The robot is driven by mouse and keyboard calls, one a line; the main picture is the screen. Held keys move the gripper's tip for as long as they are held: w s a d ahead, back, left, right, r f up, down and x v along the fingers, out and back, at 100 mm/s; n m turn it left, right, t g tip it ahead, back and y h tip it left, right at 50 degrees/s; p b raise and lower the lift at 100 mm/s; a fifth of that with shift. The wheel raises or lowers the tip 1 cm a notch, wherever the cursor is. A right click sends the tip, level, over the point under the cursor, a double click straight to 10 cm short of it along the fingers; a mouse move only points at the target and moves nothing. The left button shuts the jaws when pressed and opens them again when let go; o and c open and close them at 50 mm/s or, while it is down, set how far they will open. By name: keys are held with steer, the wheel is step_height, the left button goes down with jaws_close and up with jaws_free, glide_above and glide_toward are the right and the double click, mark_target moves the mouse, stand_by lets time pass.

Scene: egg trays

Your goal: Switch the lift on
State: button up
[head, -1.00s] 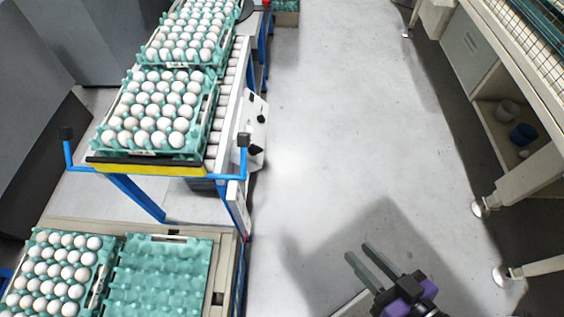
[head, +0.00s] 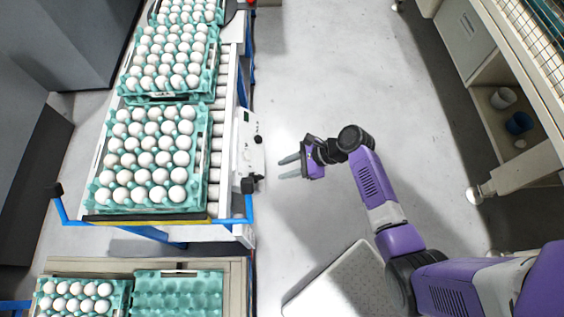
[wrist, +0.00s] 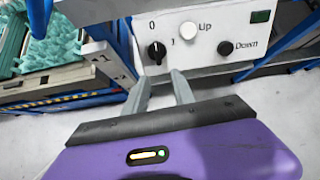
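The lift's white control panel (head: 246,150) is on the right side of the roller conveyor. In the wrist view, its black rotary switch (wrist: 157,52) has the marks 0 and 1 above it; its pointer seems turned toward 0. A white Up button (wrist: 187,30) and a dark Down button (wrist: 225,48) are to its right. My gripper (head: 281,168) is open and empty, to the right of the panel and apart from it. In the wrist view, its two fingers (wrist: 161,82) point at the panel, with their tips just below the rotary switch.
Teal egg trays (head: 207,165) stand on the conveyor to the left. A blue bar (head: 250,208) with a black end is just in front of the panel. The floor (head: 320,80) is clear to the right, up to a cream workbench (head: 530,165).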

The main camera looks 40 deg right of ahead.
mark_target(260, 175)
steer(key=shift+m+y, duration=0.3)
steer(key=b+x, duration=0.1)
steer(key=x, duration=0.1)
steer(key=b+x, duration=0.2)
steer(key=r+b+x, duration=0.1)
steer(key=b+x, duration=0.1)
steer(key=shift+w+a, duration=0.25)
steer(key=shift+a, duration=0.05)
steer(key=shift+w+a, duration=0.2)
steer(key=shift+a, duration=0.05)
steer(key=shift+x, duration=1.5)
jaws_close()
